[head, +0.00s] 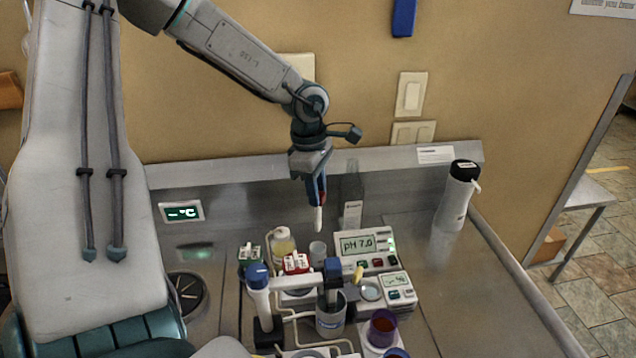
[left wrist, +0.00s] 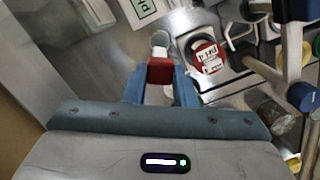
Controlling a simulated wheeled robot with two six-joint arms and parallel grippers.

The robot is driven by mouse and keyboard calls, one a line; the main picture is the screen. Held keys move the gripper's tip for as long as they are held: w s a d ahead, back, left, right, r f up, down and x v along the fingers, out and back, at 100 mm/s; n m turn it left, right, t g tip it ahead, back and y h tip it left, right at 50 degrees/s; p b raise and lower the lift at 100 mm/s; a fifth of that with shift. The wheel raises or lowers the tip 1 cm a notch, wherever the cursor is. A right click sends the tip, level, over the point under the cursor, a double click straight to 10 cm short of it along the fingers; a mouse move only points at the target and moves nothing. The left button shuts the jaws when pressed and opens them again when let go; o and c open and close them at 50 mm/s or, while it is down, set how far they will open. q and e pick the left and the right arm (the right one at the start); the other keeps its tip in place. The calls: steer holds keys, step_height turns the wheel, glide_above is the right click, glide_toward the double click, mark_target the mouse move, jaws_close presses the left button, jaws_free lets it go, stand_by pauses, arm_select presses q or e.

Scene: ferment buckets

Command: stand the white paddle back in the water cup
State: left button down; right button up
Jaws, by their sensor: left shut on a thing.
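My left gripper (head: 316,188) is shut on the white paddle (head: 318,220), which hangs nearly upright with its pale end down. In the left wrist view, the blue fingers of this gripper (left wrist: 160,88) close on a red block that seems to be the paddle's grip, and the pale end of the paddle (left wrist: 160,40) shows beyond it. Below the paddle in the head view stands a small clear cup (head: 317,252), apart from it. A larger grey cup (head: 331,318) with a blue mark stands nearer. I cannot tell which is the water cup. My right gripper is not in view.
A pH meter (head: 362,245) stands just right of the clear cup. Red-topped (head: 296,263) and green-topped (head: 249,254) items and a yellowish jar (head: 283,245) crowd the left. A white flask (head: 457,197) stands far right. The counter's right side (head: 455,290) is clear.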

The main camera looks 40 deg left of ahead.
mark_target(316, 226)
arm_select(q)
steer(key=shift+s+f+b, duration=0.1)
steer(key=shift+f+b, duration=0.3)
steer(key=shift+f, duration=0.75)
step_height(316, 226, down, 3)
steer(key=shift+r+b, duration=0.2)
steer(key=shift+b, duration=0.15)
step_height(316, 226, down, 5)
steer(key=b, duration=0.6)
steer(key=shift+b, duration=0.35)
steer(key=shift+f+b, duration=0.4)
steer(key=shift+b, duration=0.15)
steer(key=shift+r, duration=0.1)
steer(key=c, duration=1.4)
jaws_free()
steer(key=o, duration=0.3)
